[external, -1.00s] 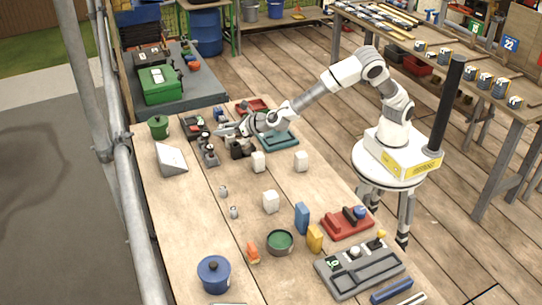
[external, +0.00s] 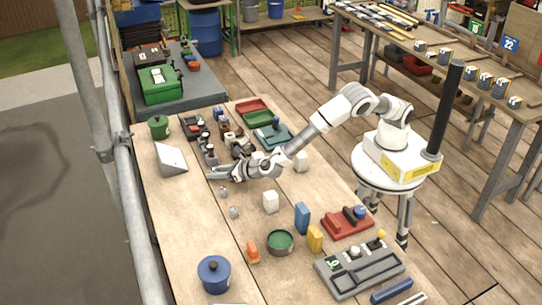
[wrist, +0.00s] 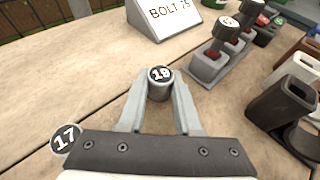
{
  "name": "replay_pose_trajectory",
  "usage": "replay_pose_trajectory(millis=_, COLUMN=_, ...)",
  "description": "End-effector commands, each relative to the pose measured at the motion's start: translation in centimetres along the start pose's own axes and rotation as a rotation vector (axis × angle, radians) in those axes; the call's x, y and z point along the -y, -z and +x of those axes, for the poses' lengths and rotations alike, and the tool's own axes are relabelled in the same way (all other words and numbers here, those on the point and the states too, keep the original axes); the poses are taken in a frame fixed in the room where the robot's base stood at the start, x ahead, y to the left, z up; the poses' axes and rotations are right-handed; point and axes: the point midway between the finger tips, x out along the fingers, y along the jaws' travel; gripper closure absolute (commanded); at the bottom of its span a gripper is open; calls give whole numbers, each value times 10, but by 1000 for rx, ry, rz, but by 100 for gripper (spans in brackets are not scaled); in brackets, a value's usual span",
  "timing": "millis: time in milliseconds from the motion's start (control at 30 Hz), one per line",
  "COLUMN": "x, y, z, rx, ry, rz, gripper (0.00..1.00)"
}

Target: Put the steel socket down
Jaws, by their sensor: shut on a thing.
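My gripper (external: 212,173) is low over the left part of the bench. In the wrist view my gripper (wrist: 159,92) is shut on a grey steel socket (wrist: 158,91) with a round black "19" label on top. The socket stands upright between the fingertips. I cannot tell whether its base touches the wood. In the external view the fingers make it hard to pick out. Another small socket, labelled "17" (wrist: 65,138), shows at the left of the wrist view. Two small grey sockets stand on the bench in the external view, one nearer (external: 234,212) and one farther (external: 224,191).
A white sloped sign reading "BOLT" and a number (wrist: 165,17) stands beyond the fingertips. A grey holder with upright pieces (wrist: 208,68) and dark blocks (wrist: 282,100) stand to the right. A white block (external: 270,202) is nearby. Bare wood lies around the gripper.

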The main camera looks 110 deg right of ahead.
Motion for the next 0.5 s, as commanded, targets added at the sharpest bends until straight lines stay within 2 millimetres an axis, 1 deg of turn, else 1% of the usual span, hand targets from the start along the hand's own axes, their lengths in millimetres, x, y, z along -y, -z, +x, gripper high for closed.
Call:
replay_pose_trajectory(millis=233, x=0, y=0, z=0, rx=2, ry=-1, rz=2, gripper=100)
replay_pose_trajectory(millis=367, x=0, y=4, z=2, rx=1, ry=-1, rz=2, gripper=100)
replay_pose_trajectory(millis=400, x=0, y=4, z=2, rx=1, ry=-1, rz=2, gripper=64)
replay_pose_trajectory(millis=467, x=0, y=3, z=2, rx=1, ry=-1, rz=2, gripper=53)
replay_pose_trajectory(millis=500, x=0, y=3, z=2, rx=1, ry=-1, rz=2, gripper=46)
